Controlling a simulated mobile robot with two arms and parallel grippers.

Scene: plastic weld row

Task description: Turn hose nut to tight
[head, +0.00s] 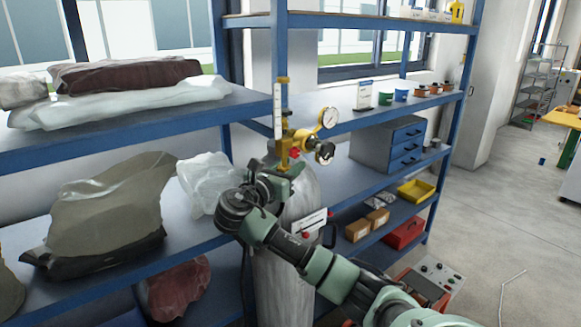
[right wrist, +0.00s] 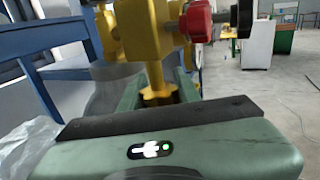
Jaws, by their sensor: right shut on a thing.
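The brass hose nut (right wrist: 159,94) sits at the lower end of a yellow stem in the right wrist view. My right gripper (right wrist: 160,92) has its green fingers on either side of the nut and is shut on it. In the head view my right gripper (head: 286,168) is below the brass regulator (head: 301,138), and it mostly hides the nut there. The regulator has a round gauge (head: 329,117) and a clear upright tube (head: 279,105). It is on the grey gas cylinder (head: 299,205), which stands upright. My left gripper is not in view.
Blue shelving (head: 200,113) stands close behind the cylinder, with a clear plastic bag (head: 205,178) near my right wrist. A red knob (right wrist: 197,18) is just above the gripper. A drawer cabinet (head: 388,143) is on the shelf to the right. The floor (head: 490,220) at right is mostly clear.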

